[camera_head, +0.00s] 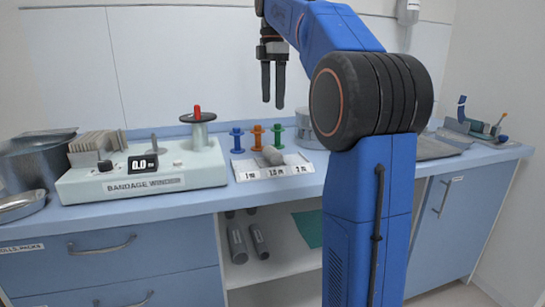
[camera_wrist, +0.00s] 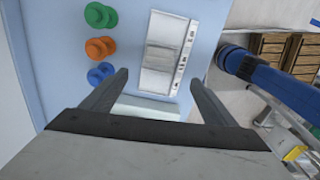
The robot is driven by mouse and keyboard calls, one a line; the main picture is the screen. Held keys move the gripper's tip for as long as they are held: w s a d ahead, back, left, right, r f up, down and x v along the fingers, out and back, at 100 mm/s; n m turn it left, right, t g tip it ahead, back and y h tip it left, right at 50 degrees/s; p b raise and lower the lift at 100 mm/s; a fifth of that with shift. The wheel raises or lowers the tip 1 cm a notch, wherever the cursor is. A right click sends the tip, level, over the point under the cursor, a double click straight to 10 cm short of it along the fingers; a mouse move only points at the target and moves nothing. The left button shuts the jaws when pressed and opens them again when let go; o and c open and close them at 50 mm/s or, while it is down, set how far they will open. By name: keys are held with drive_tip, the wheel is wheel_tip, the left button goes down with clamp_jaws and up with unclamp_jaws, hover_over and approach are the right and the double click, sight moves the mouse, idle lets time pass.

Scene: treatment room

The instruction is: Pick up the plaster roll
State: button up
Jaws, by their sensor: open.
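No thing in view is clearly marked as the plaster roll. A small grey roll-like piece (camera_head: 271,155) lies at the white three-part tray (camera_head: 247,176) on the blue counter. Two grey rolls (camera_head: 237,244) (camera_head: 260,241) lie on the open shelf below. My gripper (camera_head: 273,104) is open and empty, pointing down above the counter behind the tray.
A bandage winder (camera_head: 140,184) with a red-topped spindle (camera_head: 197,112) stands left of the tray. Blue (camera_head: 237,140), orange (camera_head: 257,136) and green (camera_head: 277,133) spools stand behind the tray. A metal canister (camera_head: 304,125) stands to their right. Metal bowls (camera_head: 22,205) crowd the far left.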

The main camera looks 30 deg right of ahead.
hover_over(272, 149)
drive_tip(key=f, duration=1.2)
drive_tip(key=shift+w+d, duration=0.2)
drive_tip(key=shift+d, duration=0.05)
drive_tip(key=shift+a+f, duration=0.15)
drive_tip(key=shift+f, duration=2.5)
drive_tip(key=c, duration=1.2)
